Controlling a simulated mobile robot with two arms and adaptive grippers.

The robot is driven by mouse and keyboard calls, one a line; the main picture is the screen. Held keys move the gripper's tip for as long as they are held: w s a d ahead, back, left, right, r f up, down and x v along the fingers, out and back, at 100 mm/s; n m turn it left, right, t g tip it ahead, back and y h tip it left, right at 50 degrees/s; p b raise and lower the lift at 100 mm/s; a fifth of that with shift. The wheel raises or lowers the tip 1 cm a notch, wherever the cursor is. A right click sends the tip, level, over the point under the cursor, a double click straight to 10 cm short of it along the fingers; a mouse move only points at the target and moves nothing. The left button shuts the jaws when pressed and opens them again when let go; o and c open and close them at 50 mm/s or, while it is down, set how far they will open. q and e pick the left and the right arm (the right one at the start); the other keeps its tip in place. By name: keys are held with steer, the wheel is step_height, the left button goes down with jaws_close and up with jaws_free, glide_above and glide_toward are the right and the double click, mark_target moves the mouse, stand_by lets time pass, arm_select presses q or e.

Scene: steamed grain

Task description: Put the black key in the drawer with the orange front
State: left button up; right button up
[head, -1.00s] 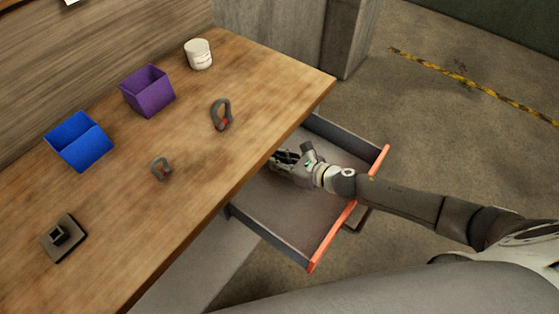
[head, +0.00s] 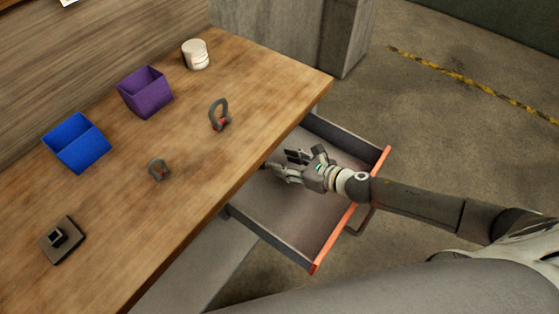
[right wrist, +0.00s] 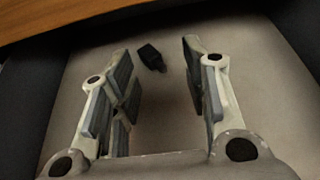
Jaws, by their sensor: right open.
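The drawer with the orange front (head: 333,238) is pulled out from under the wooden table's right side. My right gripper (head: 281,162) is over the drawer's inside, close to the table edge. In the right wrist view its two fingers stand wide apart, with nothing gripped. A small black object, which looks like the black key (right wrist: 152,58), lies on the drawer floor (right wrist: 160,115), ahead of the fingers and in the gap between them. In the head view I cannot make the key out. My left gripper is not in view.
The table edge overhangs the drawer's back. Floor is free at the right.

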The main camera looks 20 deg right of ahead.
steer(key=shift+v, duration=1.9)
